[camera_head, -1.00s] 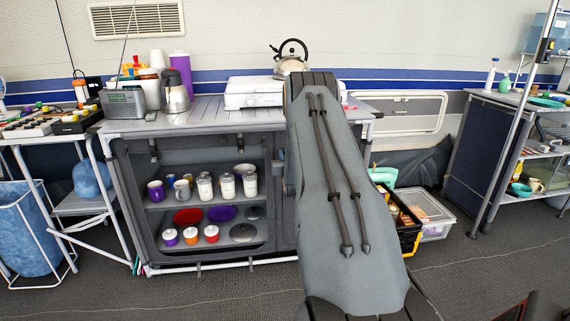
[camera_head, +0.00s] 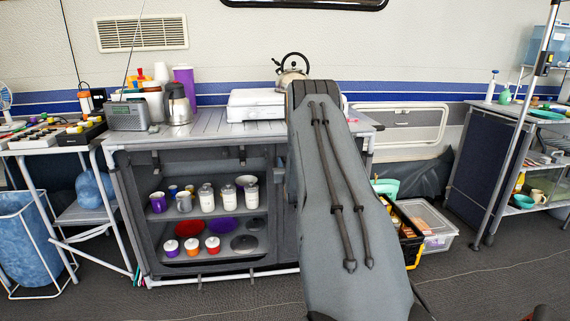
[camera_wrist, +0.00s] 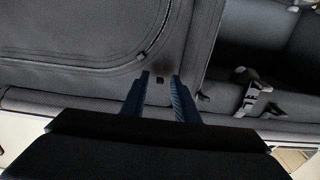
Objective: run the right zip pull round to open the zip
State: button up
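The grey fabric cupboard (camera_head: 135,213) stands against the wall; its left bay is open. My arm covers most of its right side in the head view, so the right zip pull and my gripper are hidden there. In the wrist view, a zip line (camera_wrist: 120,68) curves round the corner of a dark fabric panel (camera_wrist: 70,35). My gripper (camera_wrist: 160,76) is open, its two blue fingers pointing at the fabric by this corner. A small dark piece (camera_wrist: 160,80) shows between the fingertips; I cannot tell whether it is the pull. Nothing is visibly gripped.
Grey straps with buckles (camera_wrist: 252,98) hang right of the fingers. A kettle (camera_head: 292,70) and a white stove (camera_head: 257,104) are on the cupboard top. A clear box (camera_head: 428,226) and a black crate (camera_head: 405,235) stand on the floor to the right.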

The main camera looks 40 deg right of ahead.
jog(key=v, duration=0.7)
jog(key=shift+s+a+p, duration=0.2)
jog(key=shift+s+p, duration=0.15)
jog(key=shift+p, duration=0.05)
